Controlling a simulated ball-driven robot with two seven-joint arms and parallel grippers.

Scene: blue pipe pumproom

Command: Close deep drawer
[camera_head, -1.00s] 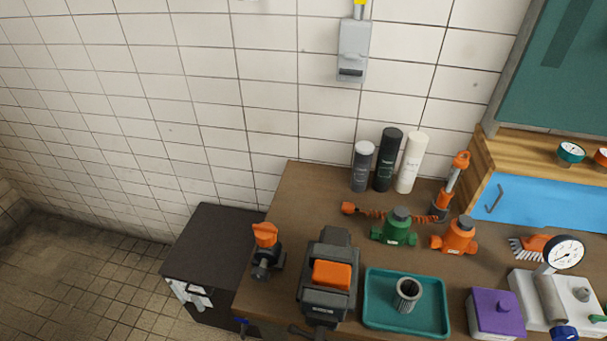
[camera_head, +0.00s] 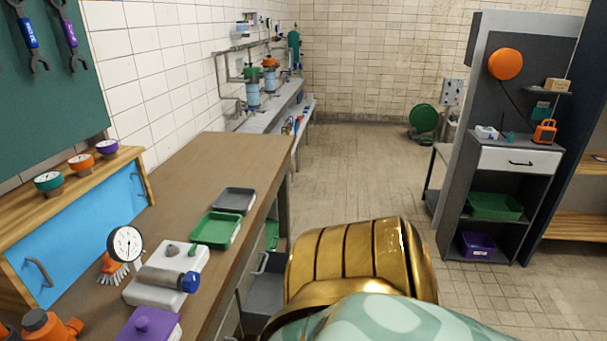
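A grey drawer (camera_head: 264,296) stands pulled out from under the right side of the workbench in the head view. I see part of its inside, and its lower part is hidden behind my gold and pale green arm. A bar handle (camera_head: 262,263) shows on a grey front just above it. I cannot tell how deep the open drawer is or whether anything lies in it. Neither of my grippers is in view.
The wooden workbench (camera_head: 215,160) carries green and grey trays, a pressure gauge and a purple box. A shelf unit (camera_head: 515,190) with a shut white drawer (camera_head: 518,160) stands at the right. The tiled floor (camera_head: 350,165) between them is clear.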

